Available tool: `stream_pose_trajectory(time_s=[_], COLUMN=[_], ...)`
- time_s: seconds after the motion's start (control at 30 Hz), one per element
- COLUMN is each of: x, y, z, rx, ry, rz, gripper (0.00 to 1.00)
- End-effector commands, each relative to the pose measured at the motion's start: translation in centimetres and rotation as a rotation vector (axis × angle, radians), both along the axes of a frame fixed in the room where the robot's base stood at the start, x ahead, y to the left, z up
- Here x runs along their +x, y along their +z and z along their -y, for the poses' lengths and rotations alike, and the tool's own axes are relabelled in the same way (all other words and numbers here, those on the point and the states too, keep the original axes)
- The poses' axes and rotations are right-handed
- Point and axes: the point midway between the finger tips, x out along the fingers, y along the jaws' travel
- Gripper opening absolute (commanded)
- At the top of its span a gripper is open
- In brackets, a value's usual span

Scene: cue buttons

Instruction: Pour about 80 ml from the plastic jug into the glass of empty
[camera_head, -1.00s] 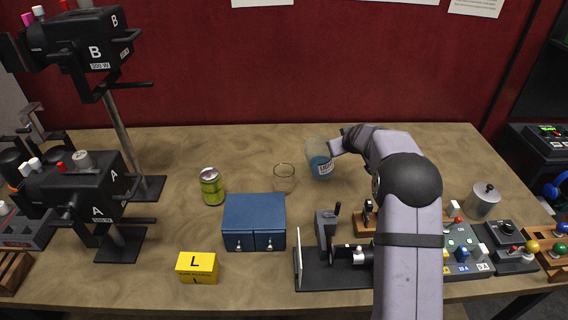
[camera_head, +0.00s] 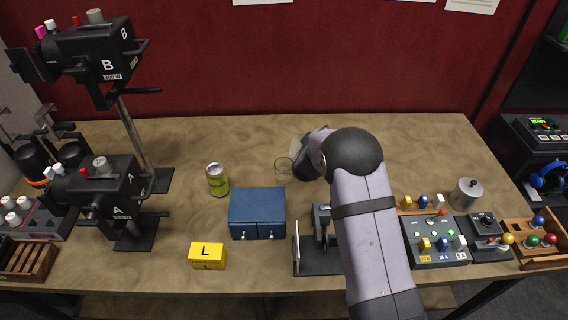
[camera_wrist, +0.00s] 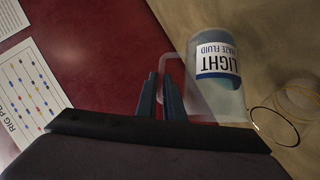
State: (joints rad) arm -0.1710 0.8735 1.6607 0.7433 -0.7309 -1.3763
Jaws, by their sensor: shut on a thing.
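My gripper (camera_wrist: 166,93) is shut on the handle of the clear plastic jug (camera_wrist: 202,98), which has a white and blue label reading "LIGHT HAZE FLUID". In the head view my arm hides the gripper and most of the jug; only a pale sliver of the jug (camera_head: 295,149) shows. The clear glass (camera_head: 283,171) stands on the table just left of and below that sliver. In the wrist view the glass (camera_wrist: 287,116) is beside the jug, toward the right edge. I see no liquid in the glass. The jug's exact tilt and liquid level are unclear.
A green can (camera_head: 217,180) stands left of the glass. A blue drawer box (camera_head: 257,207) is in front of the glass, with a yellow block (camera_head: 207,255) farther forward. A switch panel (camera_head: 436,241) and a metal pot (camera_head: 466,194) are at right. The table behind the glass is clear.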

Motion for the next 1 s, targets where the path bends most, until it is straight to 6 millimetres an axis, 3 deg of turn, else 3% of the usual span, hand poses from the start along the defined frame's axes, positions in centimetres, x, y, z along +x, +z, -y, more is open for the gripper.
stream_pose_trajectory(time_s=[1.0], x=[-0.7], y=[2.2], z=[-1.8], rx=[-0.208], ry=[0.000], rz=[0.095], gripper=[0.00])
